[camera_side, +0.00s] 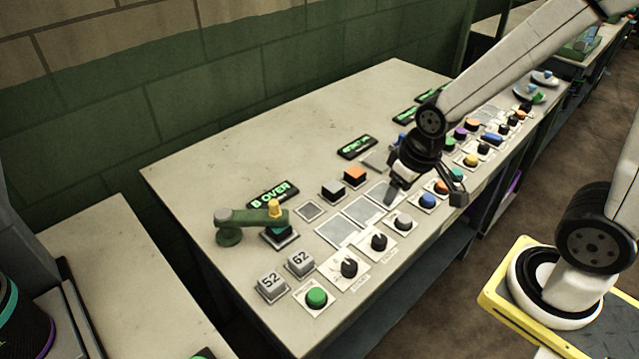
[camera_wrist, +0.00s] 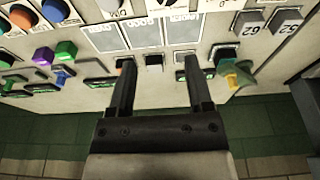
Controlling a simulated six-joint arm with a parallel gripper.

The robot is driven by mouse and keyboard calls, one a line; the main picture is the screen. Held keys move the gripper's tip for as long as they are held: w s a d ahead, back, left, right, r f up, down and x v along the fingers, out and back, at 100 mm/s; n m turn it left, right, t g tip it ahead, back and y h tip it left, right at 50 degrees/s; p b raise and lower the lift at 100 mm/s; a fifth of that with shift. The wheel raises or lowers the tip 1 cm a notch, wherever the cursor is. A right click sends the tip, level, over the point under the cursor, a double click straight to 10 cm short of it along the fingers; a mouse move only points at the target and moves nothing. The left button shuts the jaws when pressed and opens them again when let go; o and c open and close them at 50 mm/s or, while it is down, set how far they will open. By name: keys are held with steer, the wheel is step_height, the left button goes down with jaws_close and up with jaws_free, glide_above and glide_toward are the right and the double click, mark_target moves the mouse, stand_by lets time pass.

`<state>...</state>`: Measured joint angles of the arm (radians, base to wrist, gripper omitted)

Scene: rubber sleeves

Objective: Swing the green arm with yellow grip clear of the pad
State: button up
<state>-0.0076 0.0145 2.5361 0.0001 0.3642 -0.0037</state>
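The green arm (camera_side: 250,217) reaches right from its round green pivot at the left end of the bench in the side view. Its yellow grip (camera_side: 274,207) stands upright at the free end, above the pad (camera_side: 280,238), which is partly hidden under the arm. In the wrist view the green arm with its yellow grip (camera_wrist: 240,77) shows at the right, over the dark pad edge.
Grey blocks marked 52 (camera_side: 271,287) and 62 (camera_side: 300,263), black knobs (camera_side: 349,267) and a green button (camera_side: 316,298) lie in front of the green arm. A B.OVER display (camera_side: 272,194) is behind it. The bench's back left is bare.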

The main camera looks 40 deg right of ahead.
steer(key=w+a+r+n+g, duration=0.1)
steer(key=w+a, duration=0.2)
steer(key=w, duration=0.3)
steer(key=w+a+n, duration=0.2)
steer(key=w+a, duration=0.1)
steer(key=w, duration=0.2)
steer(key=n+g, duration=0.2)
glide_above(273, 202)
steer(key=shift+f, duration=0.2)
steer(key=shift+f, duration=3.9)
jaws_close()
